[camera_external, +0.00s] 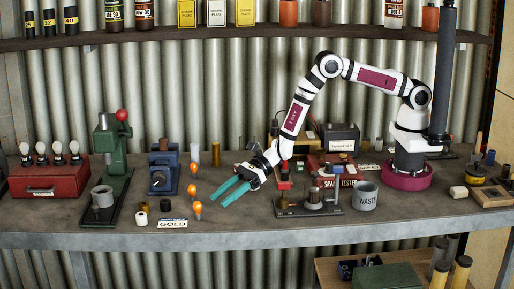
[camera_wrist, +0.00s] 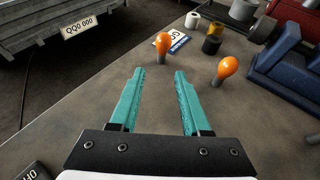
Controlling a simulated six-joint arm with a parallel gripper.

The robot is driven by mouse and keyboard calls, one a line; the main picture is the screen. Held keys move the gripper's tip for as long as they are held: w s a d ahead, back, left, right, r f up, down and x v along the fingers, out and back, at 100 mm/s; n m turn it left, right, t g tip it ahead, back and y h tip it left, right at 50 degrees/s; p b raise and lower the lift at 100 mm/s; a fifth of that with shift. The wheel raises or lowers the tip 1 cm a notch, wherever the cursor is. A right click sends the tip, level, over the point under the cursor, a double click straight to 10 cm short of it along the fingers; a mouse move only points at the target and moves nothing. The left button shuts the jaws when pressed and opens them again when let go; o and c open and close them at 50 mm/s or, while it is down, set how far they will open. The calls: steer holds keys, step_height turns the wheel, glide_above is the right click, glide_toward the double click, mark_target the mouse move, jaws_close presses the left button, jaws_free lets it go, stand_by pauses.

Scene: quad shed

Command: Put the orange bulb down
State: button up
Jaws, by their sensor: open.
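Several orange bulbs stand in a row on the grey bench: a front one (camera_external: 197,207), a middle one (camera_external: 192,189) and a rear one (camera_external: 193,168). In the wrist view, one orange bulb (camera_wrist: 163,41) stands just beyond my fingertips and another (camera_wrist: 227,67) stands to the right. Both look upright and apart from my fingers. My gripper (camera_external: 218,195), with teal fingers, is open and empty, low over the bench to the right of the bulbs. In the wrist view the space between its fingertips (camera_wrist: 157,73) shows only bare bench.
A blue machine (camera_external: 163,168) stands left. A metal fixture (camera_external: 310,207) and WASTE cup (camera_external: 364,196) are right.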

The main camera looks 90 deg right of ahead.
steer(key=v, duration=0.9)
steer(key=shift+s+d, duration=0.1)
steer(key=s+a+r+n+g+y, duration=0.3)
steer(key=s+a+r+n, duration=0.1)
steer(key=s+r+n, duration=0.3)
steer(key=s+a+r+n+g+y, duration=0.2)
steer(key=s+a+r+n+g, duration=0.3)
steer(key=r, duration=0.5)
steer(key=s+d+n+g+h, duration=0.2)
steer(key=s+d+n+h, duration=0.1)
steer(key=s, duration=0.8)
steer(key=s+d+n+g+h, duration=0.2)
steer(key=s+n, duration=0.4)
steer(key=s, duration=0.6)
steer(key=d+h, duration=0.1)
steer(key=d, duration=0.1)
steer(key=shift+d+r+n+h, duration=0.4)
steer(key=o, duration=0.3)
steer(key=s+d+f+n+h, duration=0.1)
steer(key=s+d+h, duration=0.2)
steer(key=d, duration=0.3)
steer(key=shift+s+d+n+t+h, duration=0.3)
steer(key=shift+s+d+n+h, duration=0.1)
